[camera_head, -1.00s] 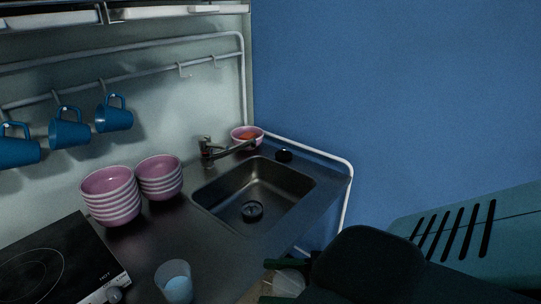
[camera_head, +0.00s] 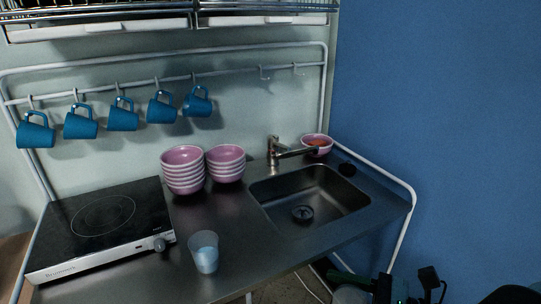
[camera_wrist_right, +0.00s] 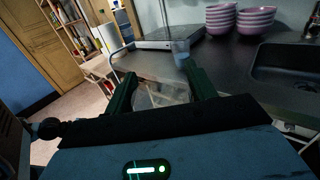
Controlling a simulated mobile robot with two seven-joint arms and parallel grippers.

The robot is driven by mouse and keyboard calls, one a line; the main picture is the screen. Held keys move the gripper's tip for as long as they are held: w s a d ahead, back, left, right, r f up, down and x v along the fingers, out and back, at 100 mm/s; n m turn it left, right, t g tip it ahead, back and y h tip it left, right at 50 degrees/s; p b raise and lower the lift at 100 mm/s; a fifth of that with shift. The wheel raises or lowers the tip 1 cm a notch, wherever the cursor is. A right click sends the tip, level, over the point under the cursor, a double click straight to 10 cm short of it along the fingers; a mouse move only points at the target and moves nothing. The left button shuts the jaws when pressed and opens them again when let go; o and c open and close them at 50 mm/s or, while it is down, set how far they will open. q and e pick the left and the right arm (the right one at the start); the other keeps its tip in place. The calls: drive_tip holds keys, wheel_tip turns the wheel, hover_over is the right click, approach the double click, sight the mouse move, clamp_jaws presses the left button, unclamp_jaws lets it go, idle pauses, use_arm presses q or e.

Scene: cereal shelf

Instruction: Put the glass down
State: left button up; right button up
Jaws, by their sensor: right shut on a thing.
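In the right wrist view, my right gripper (camera_wrist_right: 160,72) has its two green fingers shut on a clear glass (camera_wrist_right: 160,95). The held glass is see-through and hard to make out against the floor behind it. In the head view, my right gripper (camera_head: 352,284) shows low at the bottom edge, off the counter's front right, with the glass (camera_head: 350,295) partly cut off. Another glass with pale blue content (camera_head: 204,254) stands upright near the front edge of the counter (camera_head: 235,265); it also shows in the wrist view (camera_wrist_right: 180,50). My left gripper is out of view.
A black hotplate (camera_head: 100,222) is at left, and two stacks of pink bowls (camera_head: 183,172) stand behind. The sink (camera_head: 310,200) is at right, with a pink bowl (camera_head: 317,145) beyond it. Blue mugs (camera_head: 123,115) hang above. Bare counter lies between the blue glass and sink.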

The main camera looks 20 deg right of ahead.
drive_tip(key=shift+w+a+f+m+t+h, duration=1.1)
drive_tip(key=shift+w+a+m+t+h, duration=0.85)
drive_tip(key=shift+w+m+h, duration=1.7)
drive_tip(key=a+f+h, duration=0.2)
drive_tip(key=a, duration=0.4)
drive_tip(key=w+a+f+m+h, duration=0.1)
drive_tip(key=a+h, duration=0.2)
drive_tip(key=a, duration=0.3)
drive_tip(key=shift+a+f+t, duration=0.3)
drive_tip(key=shift+f+t, duration=0.1)
drive_tip(key=shift+t, duration=0.05)
drive_tip(key=shift+w+d+m, duration=0.15)
drive_tip(key=shift+m, duration=0.1)
